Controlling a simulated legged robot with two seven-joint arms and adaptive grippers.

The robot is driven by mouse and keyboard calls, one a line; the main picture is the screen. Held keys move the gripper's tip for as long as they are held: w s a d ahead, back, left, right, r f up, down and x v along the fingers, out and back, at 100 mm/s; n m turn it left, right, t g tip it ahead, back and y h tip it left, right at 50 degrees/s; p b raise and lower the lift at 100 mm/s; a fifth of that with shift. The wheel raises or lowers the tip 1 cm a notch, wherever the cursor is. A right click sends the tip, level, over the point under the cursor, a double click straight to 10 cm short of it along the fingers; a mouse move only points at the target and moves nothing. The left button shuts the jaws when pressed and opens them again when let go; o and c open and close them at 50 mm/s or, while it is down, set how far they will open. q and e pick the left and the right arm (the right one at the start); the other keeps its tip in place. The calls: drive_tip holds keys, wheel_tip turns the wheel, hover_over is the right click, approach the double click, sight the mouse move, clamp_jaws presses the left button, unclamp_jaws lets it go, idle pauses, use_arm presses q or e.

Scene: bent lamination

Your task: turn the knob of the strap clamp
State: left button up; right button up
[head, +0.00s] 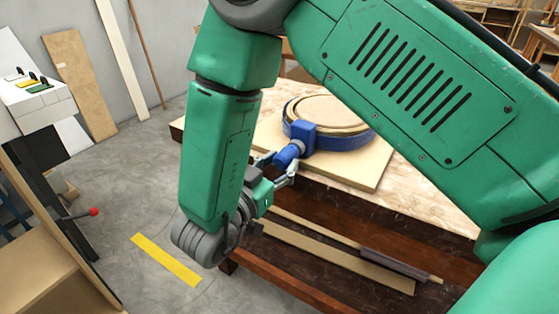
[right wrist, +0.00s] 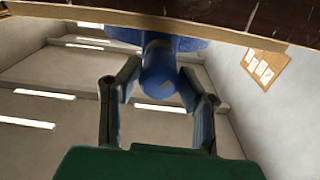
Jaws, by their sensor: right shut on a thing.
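The blue strap clamp (head: 303,136) sits on a board on the workbench, its band running around a round bent wood lamination (head: 325,113). Its blue knob (head: 287,155) sticks out over the bench's near left edge. My right gripper (head: 279,164) is at the knob, with one finger on each side, shut on it. In the right wrist view the knob (right wrist: 158,80) shows between the two fingers, below the clamp body. The exact finger contact is partly hidden. My left gripper is not in view.
The pale board (head: 365,178) lies on the workbench top (head: 430,210). Wood strips (head: 335,255) lie on the shelf below. My right arm covers much of the bench. Open floor (head: 130,195) with a yellow strip lies to the left.

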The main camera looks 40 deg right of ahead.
drive_tip(key=shift+a+m+p, duration=0.3)
drive_tip(key=shift+a+m, duration=0.15)
drive_tip(key=shift+m, duration=0.65)
drive_tip(key=shift+d+m, duration=0.3)
drive_tip(key=shift+m, duration=0.8)
drive_tip(key=shift+a, duration=0.1)
drive_tip(key=o, duration=1.1)
drive_tip(key=v, duration=0.7)
drive_tip(key=shift+a+f, duration=0.1)
drive_tip(key=shift+a, duration=0.25)
